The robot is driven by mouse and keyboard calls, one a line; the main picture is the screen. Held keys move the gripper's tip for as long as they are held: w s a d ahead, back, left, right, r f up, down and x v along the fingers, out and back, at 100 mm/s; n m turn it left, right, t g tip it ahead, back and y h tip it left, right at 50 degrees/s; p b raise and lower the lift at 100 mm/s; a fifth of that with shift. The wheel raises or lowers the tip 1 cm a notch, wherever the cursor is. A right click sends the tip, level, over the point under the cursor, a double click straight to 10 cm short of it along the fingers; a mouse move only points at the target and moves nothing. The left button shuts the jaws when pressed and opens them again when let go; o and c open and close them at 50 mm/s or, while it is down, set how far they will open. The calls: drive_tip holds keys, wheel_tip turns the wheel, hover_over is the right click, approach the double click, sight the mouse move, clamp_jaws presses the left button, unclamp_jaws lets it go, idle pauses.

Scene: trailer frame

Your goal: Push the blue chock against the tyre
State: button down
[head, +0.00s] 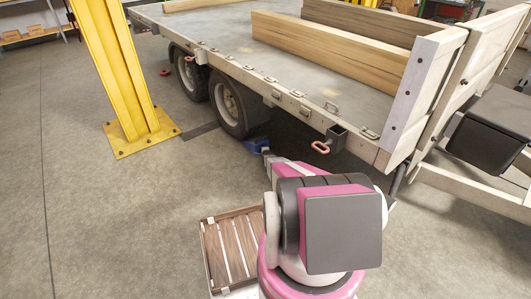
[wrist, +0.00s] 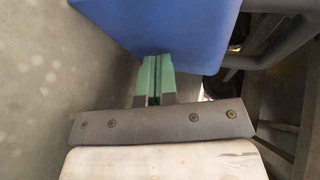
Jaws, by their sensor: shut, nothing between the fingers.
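The blue chock (head: 257,145) is on the concrete floor beside the bottom of the nearer tyre (head: 229,105). It looks very close to the tyre, but I cannot tell whether they touch. In the wrist view the chock (wrist: 165,30) fills the top middle. My gripper (head: 266,154) is low, at the near side of the chock. Its green fingers (wrist: 154,78) are shut together with nothing between them, and their tips meet the chock's edge in the picture. Whether they press on it is unclear.
The trailer bed (head: 255,50) overhangs the chock, with timber beams (head: 325,47) on top. A yellow post (head: 117,70) stands at left. A slatted wooden crate (head: 228,248) is near my base. The floor at left is open.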

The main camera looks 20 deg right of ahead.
sight(259, 145)
drive_tip(key=shift+w+a, duration=0.35)
drive_tip(key=shift+w, duration=0.7)
drive_tip(key=shift+w+a, duration=0.4)
drive_tip(key=shift+w, duration=0.65)
drive_tip(key=shift+w+a, duration=0.35)
drive_tip(key=shift+w, duration=0.7)
drive_tip(key=shift+w+a, duration=0.2)
drive_tip(key=shift+w, duration=0.4)
drive_tip(key=shift+w+a, duration=0.15)
drive_tip(key=shift+w, duration=0.45)
drive_tip(key=shift+w+r, duration=0.1)
drive_tip(key=shift+w, duration=0.1)
drive_tip(key=shift+s+d+r, duration=0.1)
drive_tip(key=shift+s+r, duration=0.1)
drive_tip(key=shift+s, duration=0.7)
drive_tip(key=shift+s+d+r, duration=0.1)
drive_tip(key=shift+s+r, duration=0.1)
drive_tip(key=shift+s, duration=0.65)
drive_tip(key=shift+s+d+r, duration=0.15)
drive_tip(key=shift+s+d, duration=0.3)
drive_tip(key=shift+s, duration=0.65)
drive_tip(key=shift+s+d+r, duration=0.2)
drive_tip(key=shift+s+d, duration=0.3)
drive_tip(key=shift+s, duration=0.55)
drive_tip(key=shift+s+d+r, duration=0.15)
drive_tip(key=shift+s+d, duration=0.3)
drive_tip(key=shift+s, duration=0.65)
